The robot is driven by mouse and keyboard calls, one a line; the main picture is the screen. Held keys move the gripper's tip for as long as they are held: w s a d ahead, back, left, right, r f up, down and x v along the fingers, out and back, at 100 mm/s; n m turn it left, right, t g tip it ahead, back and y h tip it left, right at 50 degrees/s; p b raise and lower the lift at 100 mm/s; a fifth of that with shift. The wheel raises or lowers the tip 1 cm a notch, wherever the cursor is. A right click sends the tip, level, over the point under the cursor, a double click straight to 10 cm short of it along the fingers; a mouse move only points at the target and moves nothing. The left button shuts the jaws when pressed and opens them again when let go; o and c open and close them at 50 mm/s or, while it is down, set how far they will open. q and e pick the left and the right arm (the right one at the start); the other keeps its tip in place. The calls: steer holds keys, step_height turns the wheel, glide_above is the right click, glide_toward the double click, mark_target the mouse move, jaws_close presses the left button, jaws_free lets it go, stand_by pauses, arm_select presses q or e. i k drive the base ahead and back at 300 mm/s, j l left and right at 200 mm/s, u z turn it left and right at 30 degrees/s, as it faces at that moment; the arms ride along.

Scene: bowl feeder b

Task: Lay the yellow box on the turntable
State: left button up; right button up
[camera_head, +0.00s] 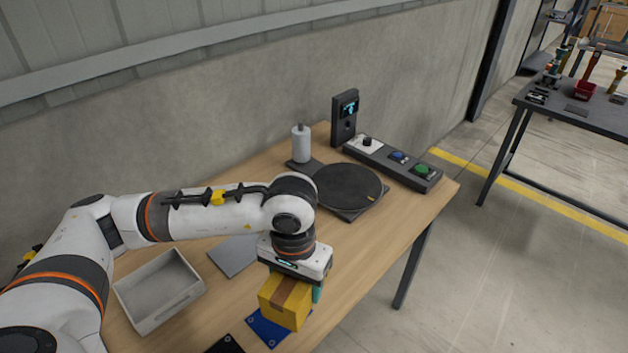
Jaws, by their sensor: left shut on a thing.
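The yellow box (283,303), with a brown tape strip, is in my left gripper (293,283) at the front of the wooden table. The gripper points down and is shut on the box; a teal finger shows at the box's right side. The box is above or on a blue plate (262,328); I cannot tell whether it touches it. The turntable (345,187) is a dark round disc farther back on the table, with a small yellow mark at its edge. Nothing lies on it. My right gripper is not in view.
An open grey bin (158,291) and a flat grey plate (234,254) are left of the gripper. A white cylinder (301,144), a dark upright display post (344,119) and a button panel (392,164) stand around the turntable. The wooden table (362,238) is clear before the turntable.

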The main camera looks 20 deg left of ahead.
mark_target(347, 183)
steer(key=i+l+u, duration=0.35)
steer(key=i+l, duration=0.15)
steer(key=i+l+u, duration=0.35)
steer(key=l, duration=0.35)
steer(key=i+l, duration=0.4)
steer(key=l+u, duration=0.05)
steer(key=l, duration=0.05)
